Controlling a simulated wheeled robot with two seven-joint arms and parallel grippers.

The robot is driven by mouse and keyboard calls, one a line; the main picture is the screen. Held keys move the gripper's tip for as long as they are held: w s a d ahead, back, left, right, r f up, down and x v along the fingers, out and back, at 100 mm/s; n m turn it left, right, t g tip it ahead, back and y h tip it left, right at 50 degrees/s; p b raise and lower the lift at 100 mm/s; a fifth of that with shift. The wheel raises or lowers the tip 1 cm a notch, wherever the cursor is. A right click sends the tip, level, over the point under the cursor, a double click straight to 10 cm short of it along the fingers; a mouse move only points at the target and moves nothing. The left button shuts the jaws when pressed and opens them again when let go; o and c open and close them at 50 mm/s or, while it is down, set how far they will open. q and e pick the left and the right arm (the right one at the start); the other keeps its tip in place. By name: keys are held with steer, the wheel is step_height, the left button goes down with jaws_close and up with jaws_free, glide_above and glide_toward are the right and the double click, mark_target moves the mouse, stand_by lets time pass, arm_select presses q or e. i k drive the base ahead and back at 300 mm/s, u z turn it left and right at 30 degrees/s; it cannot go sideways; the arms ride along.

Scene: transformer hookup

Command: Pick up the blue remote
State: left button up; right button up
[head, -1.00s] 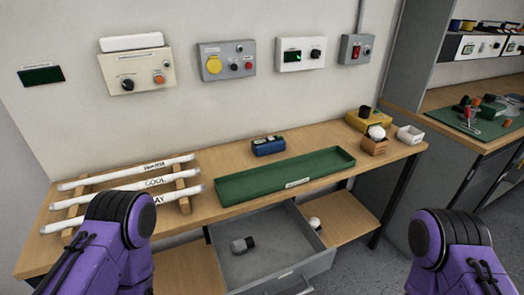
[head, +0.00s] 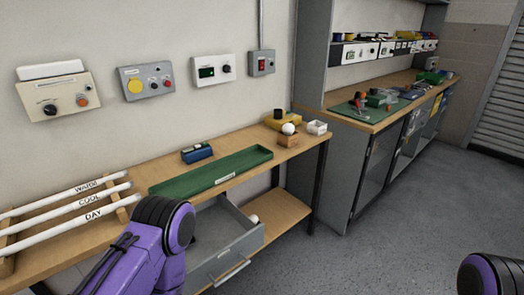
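A small blue box-shaped device (head: 197,153) with a dark top and light markings sits on the near bench, against the wall behind the green tray. I cannot tell whether it is the blue remote. Some small bluish items (head: 412,94) lie on the far bench at the right, too small to identify. Only purple and black links of my arms show, at bottom centre-left and bottom right. Neither gripper is in view.
A long green tray (head: 215,177), a rack of white tubes (head: 70,206) and small boxes stand on the near bench (head: 140,167). A grey drawer (head: 222,238) below stands open. The far bench (head: 365,122) holds a green mat with small items. Floor at right is clear.

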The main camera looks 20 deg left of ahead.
mark_target(189, 156)
steer(key=z, duration=0.85)
steer(key=i, duration=1.65)
steer(key=u, duration=1.95)
